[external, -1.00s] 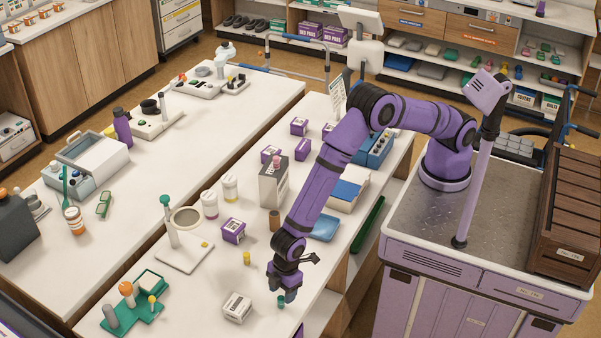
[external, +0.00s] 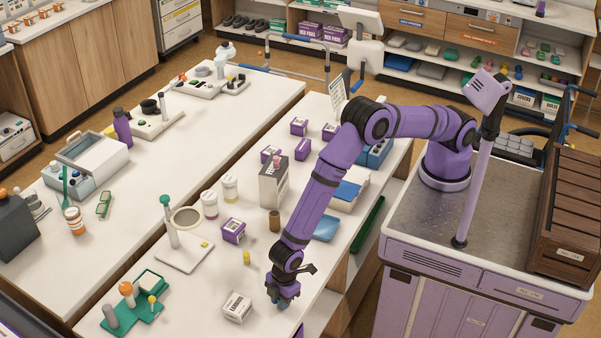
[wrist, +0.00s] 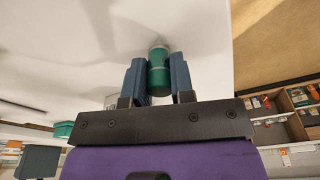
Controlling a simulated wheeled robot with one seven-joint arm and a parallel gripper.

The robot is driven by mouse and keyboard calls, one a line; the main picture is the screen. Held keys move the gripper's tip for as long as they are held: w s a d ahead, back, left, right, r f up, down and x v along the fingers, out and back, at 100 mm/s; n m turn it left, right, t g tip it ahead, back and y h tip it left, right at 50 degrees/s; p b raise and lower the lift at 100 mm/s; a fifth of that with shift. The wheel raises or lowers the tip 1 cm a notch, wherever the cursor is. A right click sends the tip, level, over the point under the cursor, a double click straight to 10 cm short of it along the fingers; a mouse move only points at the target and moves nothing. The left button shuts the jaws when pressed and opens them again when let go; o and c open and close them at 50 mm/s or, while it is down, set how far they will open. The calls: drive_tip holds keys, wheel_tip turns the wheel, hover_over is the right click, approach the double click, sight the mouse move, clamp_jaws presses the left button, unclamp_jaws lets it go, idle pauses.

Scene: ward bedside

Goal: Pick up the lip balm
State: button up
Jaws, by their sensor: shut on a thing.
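The lip balm (wrist: 159,74) is a small green cylinder with a pale end, seen in the wrist view between my two blue-grey fingers. My gripper (external: 283,303) points down near the front right edge of the white table in the external view. Its fingers are shut on the lip balm, one on each side. In the external view my gripper hides the lip balm. I cannot tell whether it still touches the table.
A white labelled box (external: 237,308) stands just left of my gripper. A small yellow cylinder (external: 247,257) and a purple box (external: 233,230) stand farther back. A green tray with pegs (external: 140,312) is at the left. The table edge (external: 325,300) is close on the right.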

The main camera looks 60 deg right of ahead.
drive_tip(key=shift+r, duration=0.1)
drive_tip(key=shift+r, duration=0.95)
drive_tip(key=shift+s+d+r, duration=0.15)
drive_tip(key=shift+s+r, duration=0.05)
drive_tip(key=shift+r, duration=0.2)
drive_tip(key=shift+s+d+r, duration=0.15)
drive_tip(key=shift+r, duration=0.25)
drive_tip(key=s+d+r, duration=0.1)
drive_tip(key=s+d, duration=0.8)
drive_tip(key=d, duration=0.2)
drive_tip(key=shift+s+d+r, duration=0.2)
drive_tip(key=shift+s+d, duration=0.05)
drive_tip(key=shift+s, duration=0.15)
drive_tip(key=shift+w, duration=0.1)
